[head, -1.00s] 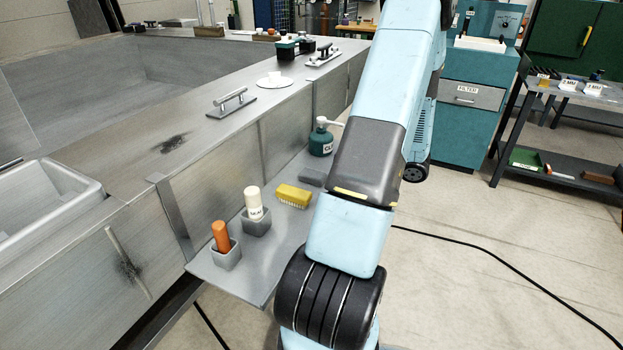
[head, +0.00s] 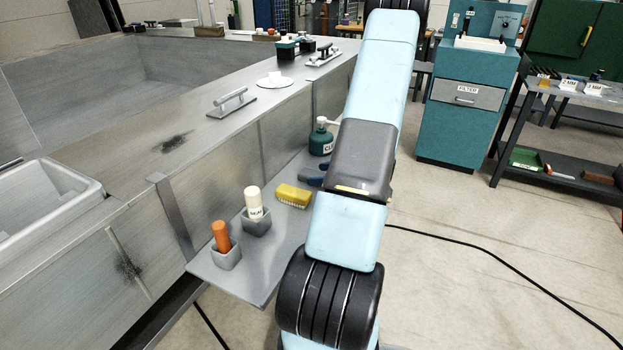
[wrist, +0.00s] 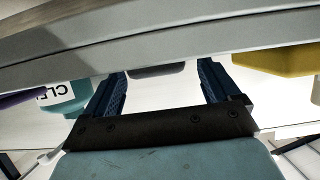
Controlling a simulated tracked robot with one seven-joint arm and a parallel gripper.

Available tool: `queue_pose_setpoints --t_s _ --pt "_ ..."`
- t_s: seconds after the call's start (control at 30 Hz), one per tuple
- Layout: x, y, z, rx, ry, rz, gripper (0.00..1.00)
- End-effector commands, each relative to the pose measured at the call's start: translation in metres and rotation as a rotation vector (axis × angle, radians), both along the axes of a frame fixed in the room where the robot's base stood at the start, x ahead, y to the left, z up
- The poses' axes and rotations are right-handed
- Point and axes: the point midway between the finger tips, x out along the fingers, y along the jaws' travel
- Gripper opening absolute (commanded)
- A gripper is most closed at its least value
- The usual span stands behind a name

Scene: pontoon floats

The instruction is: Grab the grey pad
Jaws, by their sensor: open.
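The grey pad (wrist: 156,70) shows as a dark grey strip in the wrist view, between the ends of the two blue fingers. A gap shows on each side of it. My gripper (wrist: 161,68) is open, and its fingers straddle the pad without visibly closing on it. In the head view, the blue fingers of my gripper (head: 307,174) reach in from the right over the side shelf, between the green bottle and the yellow brush.
The yellow brush (head: 293,195) lies close in front of the fingers; the green bottle (head: 321,139) stands just behind. An orange-handled item (head: 221,237) and a white bottle (head: 254,204) stand in grey holders on the shelf (head: 246,277). The tank wall (head: 240,155) borders the shelf.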

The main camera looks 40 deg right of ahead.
Motion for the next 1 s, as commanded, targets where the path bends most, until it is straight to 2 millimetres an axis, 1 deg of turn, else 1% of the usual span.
queue_pose_setpoints --t_s 0.1,0.2,0.3,0.47,0.57,1.0 --pt "0.016 0.006 -0.007 0.001 0.000 0.003 0.89" --pt "0.026 0.010 -0.011 0.000 0.000 0.002 0.89" --pt "0.030 0.011 -0.013 -0.001 0.000 0.000 0.89" --pt "0.030 0.011 -0.013 -0.001 0.000 0.000 0.89" --pt "0.030 0.011 -0.013 -0.001 0.000 0.000 0.82" --pt "0.030 0.012 -0.013 -0.001 0.000 0.000 0.40"
